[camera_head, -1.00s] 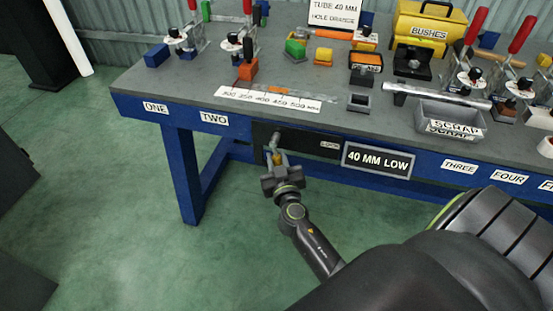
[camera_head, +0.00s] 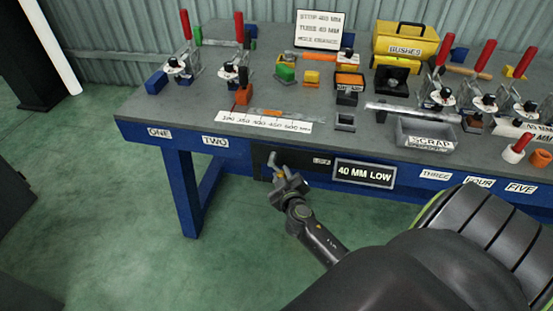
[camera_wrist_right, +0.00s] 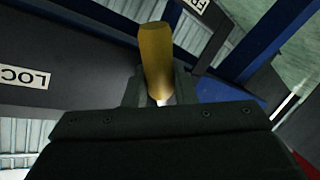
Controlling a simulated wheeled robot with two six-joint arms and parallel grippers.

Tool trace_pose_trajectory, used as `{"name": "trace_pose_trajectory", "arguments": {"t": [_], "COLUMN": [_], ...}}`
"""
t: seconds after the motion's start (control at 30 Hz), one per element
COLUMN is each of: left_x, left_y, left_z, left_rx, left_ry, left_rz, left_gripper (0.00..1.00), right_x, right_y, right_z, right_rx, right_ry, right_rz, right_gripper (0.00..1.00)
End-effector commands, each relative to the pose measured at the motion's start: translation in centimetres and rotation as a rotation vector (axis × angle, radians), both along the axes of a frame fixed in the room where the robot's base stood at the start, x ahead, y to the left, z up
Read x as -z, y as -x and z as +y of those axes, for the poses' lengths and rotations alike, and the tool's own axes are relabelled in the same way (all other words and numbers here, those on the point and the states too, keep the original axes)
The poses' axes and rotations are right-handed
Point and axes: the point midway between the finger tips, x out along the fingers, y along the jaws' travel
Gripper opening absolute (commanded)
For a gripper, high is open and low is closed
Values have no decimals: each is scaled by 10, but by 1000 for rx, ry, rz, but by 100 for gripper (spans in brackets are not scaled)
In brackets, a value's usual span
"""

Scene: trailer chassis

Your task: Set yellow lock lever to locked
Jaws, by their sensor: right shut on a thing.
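The lever (camera_head: 273,162) sits on a dark panel on the bench's front rail, its silver end showing in the head view. Its yellow handle (camera_wrist_right: 155,55) stands between the fingers in the right wrist view. My right gripper (camera_head: 287,181) is shut on this handle, below and to the right of the lever's silver end. The handle slants down to the right, mostly hidden by the gripper in the head view. A LOCK label (camera_head: 322,161) is to the right on the panel; its cut-off letters show in the right wrist view (camera_wrist_right: 25,76). My left gripper is out of view.
The blue-framed bench (camera_head: 130,126) carries clamps with red handles, a grey SCRAP bin (camera_head: 427,135) and a yellow BUSHES box (camera_head: 407,42). A "40 MM LOW" sign (camera_head: 364,173) hangs right of the panel. The green floor in front is clear at left.

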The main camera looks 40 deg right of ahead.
Motion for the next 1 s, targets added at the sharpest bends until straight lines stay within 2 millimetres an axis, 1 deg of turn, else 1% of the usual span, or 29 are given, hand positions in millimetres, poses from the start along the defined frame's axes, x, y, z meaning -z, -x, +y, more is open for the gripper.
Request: {"name": "trace_pose_trajectory", "arguments": {"t": [0.03, 0.1, 0.5, 0.7, 1.0], "left_x": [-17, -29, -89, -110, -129], "left_y": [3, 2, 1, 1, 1], "left_z": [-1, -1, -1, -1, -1], "left_rx": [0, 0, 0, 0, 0], "left_ry": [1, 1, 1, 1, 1], "left_rz": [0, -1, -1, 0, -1], "left_gripper": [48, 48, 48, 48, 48], "right_x": [-12, -14, -30, -37, -44], "right_y": [1, 3, 12, 14, 15], "right_z": [-1, -2, -10, -12, -13], "right_rx": [-1, 1, 0, 0, 0], "right_ry": [27, 70, 316, 429, 551], "right_rz": [35, 86, 373, 504, 644], "right_gripper": [0, 0, 0, 0, 0]}}
